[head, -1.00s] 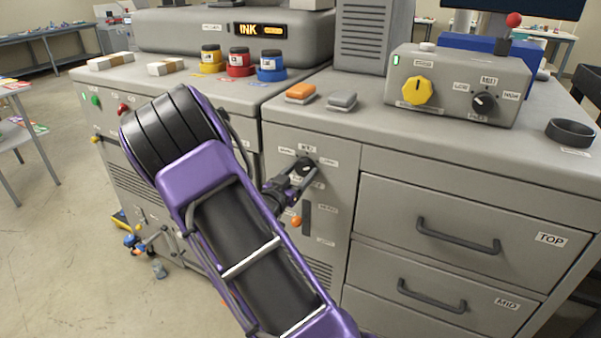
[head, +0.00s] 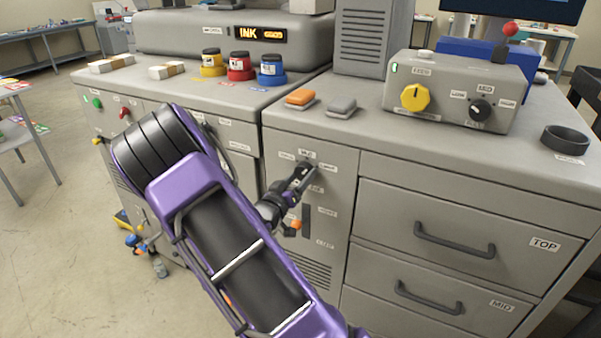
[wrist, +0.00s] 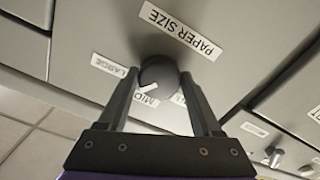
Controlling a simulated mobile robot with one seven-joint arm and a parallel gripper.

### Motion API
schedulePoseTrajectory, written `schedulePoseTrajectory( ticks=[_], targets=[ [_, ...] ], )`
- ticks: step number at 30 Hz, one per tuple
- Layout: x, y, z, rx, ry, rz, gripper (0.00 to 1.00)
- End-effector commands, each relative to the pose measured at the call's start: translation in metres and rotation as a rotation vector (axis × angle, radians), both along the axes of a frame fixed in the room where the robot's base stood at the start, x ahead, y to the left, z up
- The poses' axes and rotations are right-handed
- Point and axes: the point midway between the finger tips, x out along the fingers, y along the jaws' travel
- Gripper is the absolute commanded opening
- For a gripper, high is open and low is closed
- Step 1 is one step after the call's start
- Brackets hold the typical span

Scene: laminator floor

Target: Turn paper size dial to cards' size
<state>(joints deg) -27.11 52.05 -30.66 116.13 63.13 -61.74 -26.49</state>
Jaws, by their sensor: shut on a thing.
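The paper size dial (wrist: 158,76) is a dark round knob on the cabinet front, below a PAPER SIZE label (wrist: 180,30) in the wrist view. My gripper (wrist: 163,88) has its two fingers on either side of the knob and is shut on it. The knob's white pointer mark shows at its lower left, toward the MID label (wrist: 146,98). The LARGE label (wrist: 115,70) lies to the left. A third label at the right is mostly hidden by a finger. In the head view, my gripper (head: 299,180) largely hides the dial.
An orange-tipped slide lever (head: 295,225) sits just below my gripper. Drawers with handles (head: 454,240) are to the right. Ink pots (head: 241,64), orange and grey pads (head: 300,97) and a control box with a yellow knob (head: 415,97) stand on top.

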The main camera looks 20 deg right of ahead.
Motion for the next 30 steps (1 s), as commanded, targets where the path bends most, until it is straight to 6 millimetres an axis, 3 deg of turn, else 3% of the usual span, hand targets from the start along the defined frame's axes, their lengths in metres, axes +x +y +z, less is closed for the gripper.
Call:
schedulePoseTrajectory(
  ticks=[15,30],
  targets=[
    [-0.0010,-0.0001,0.0023,-0.274,0.352,0.000,0.11],
    [-0.0013,-0.0005,0.0009,-0.382,0.492,-0.001,0.11]
  ],
)
